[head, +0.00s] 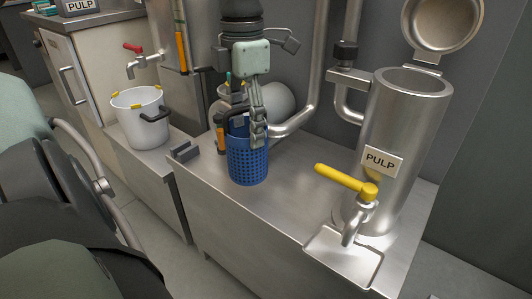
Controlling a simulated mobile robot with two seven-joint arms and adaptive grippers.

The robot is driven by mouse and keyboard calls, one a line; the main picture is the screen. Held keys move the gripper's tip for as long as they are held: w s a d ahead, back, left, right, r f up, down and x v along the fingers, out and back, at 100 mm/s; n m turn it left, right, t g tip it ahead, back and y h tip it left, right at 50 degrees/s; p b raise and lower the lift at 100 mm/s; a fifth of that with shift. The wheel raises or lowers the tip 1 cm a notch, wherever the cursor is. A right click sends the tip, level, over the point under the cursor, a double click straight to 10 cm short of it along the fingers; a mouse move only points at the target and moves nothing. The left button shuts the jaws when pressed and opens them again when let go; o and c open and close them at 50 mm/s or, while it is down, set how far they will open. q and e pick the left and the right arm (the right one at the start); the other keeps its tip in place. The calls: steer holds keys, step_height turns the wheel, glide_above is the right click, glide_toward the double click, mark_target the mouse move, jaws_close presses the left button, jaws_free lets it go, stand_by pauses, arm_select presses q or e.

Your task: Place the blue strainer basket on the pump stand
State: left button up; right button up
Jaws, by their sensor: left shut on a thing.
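The blue strainer basket (247,161) is a perforated upright cylinder in the middle of the head view. My left gripper (258,135) reaches down from above and is shut on the basket's rim. The basket is over the steel top of the pump stand (285,205). Its base looks on or very close to that surface; I cannot tell which. The fingers and rim hide part of the basket's inside. My right gripper is not in view.
A grey pump body (275,100) and pipes stand behind the basket. A steel cylinder labelled PULP (405,130) with a yellow-handled tap (345,181) is at right. A white pot (138,125) stands on a lower bench at left. Bare steel lies between basket and tap.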

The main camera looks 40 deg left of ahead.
arm_select(q)
steer(key=w+d+f, duration=0.2)
steer(key=d, duration=0.1)
steer(key=shift+b, duration=0.35)
steer(key=shift+f+b, duration=0.75)
steer(key=shift+f, duration=1.45)
steer(key=o, duration=1.7)
steer(key=shift+o, duration=0.2)
step_height(320, 180, up, 12)
steer(key=p, duration=0.3)
steer(key=shift+r, duration=0.2)
